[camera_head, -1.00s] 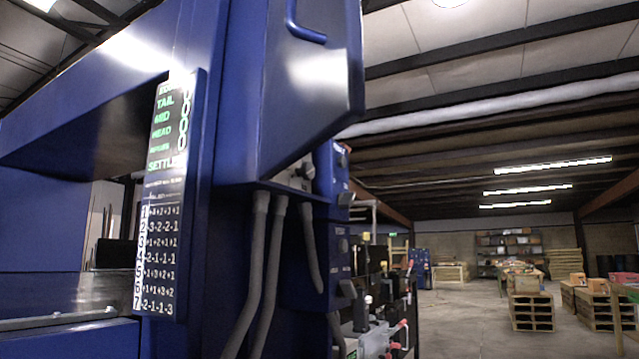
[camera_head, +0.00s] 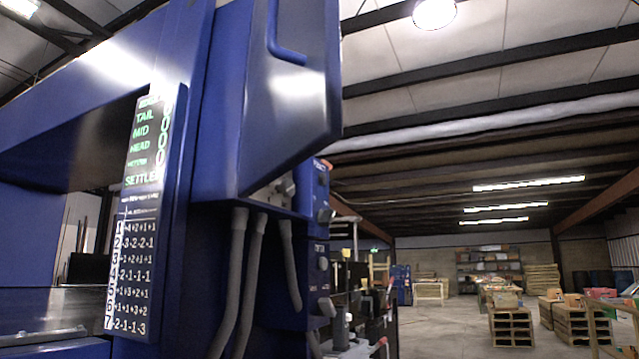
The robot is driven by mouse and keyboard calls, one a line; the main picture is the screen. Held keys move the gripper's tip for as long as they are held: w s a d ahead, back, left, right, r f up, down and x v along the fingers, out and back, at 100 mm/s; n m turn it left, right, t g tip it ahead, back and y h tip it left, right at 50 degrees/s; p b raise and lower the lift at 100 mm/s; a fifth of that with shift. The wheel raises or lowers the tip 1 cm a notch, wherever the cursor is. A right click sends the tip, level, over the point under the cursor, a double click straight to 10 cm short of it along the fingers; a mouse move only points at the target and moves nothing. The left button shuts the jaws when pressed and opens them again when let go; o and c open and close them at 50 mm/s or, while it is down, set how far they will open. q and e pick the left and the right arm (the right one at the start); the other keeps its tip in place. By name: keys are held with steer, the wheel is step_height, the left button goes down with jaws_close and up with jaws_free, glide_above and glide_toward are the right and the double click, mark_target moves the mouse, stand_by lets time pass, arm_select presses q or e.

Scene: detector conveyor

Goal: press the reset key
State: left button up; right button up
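A tall blue machine (camera_head: 225,100) fills the left half of the view. On its side is a narrow display panel (camera_head: 141,215) with green words such as TAIL, MID, HEAD and SETTLE, and a numbered table below. At the machine's right edge, blue control boxes (camera_head: 319,262) carry small dark and grey knobs or buttons, seen edge-on. I cannot tell which of these, if any, is the reset key. Neither gripper is in view.
Grey cables (camera_head: 243,280) hang below the blue cabinet. A cluttered stand (camera_head: 360,325) is at the lower middle. Wooden pallets (camera_head: 512,326) stand on the right, with shelves (camera_head: 483,268) far behind. Open floor (camera_head: 443,325) lies between the stand and pallets.

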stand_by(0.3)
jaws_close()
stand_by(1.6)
